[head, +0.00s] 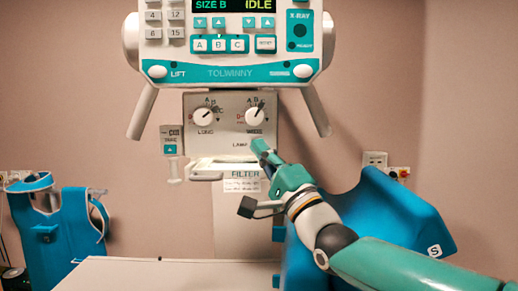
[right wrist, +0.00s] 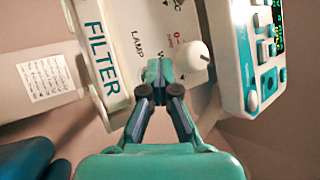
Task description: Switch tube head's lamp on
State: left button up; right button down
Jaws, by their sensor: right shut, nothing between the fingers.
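The tube head (head: 235,73) hangs at top centre, with a teal and white console and a lit display reading SIZE B and IDLE. Below it is a pale panel (head: 229,136) with two round knobs, the left one (head: 203,117) and the right one (head: 254,117). The word LAMP stands low on this panel, and it also shows in the right wrist view (right wrist: 138,44). My right gripper (head: 258,146) is shut and empty, its tips just below the right knob and beside LAMP. In the right wrist view the tips (right wrist: 159,72) cover the spot by the word; no lamp control shows. Contact is unclear.
A white FILTER holder (head: 245,174) sits below the panel. A small hand switch (head: 171,142) hangs at its left. A blue apron-like stand (head: 62,225) is at left, a blue curved support (head: 385,215) at right. A pale table top (head: 165,275) is in front.

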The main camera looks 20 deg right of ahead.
jog(key=shift+w+a+f, duration=0.1)
jog(key=shift+w+f, duration=0.1)
jog(key=shift+f, duration=0.4)
jog(key=s+b, duration=0.1)
jog(key=s, duration=0.1)
jog(key=s+a+b, duration=0.1)
jog(key=s+b, duration=0.2)
jog(key=shift+s+a+r, duration=0.25)
jog(key=shift+s+r, duration=0.05)
jog(key=shift+r, duration=0.05)
jog(key=shift+f, duration=0.1)
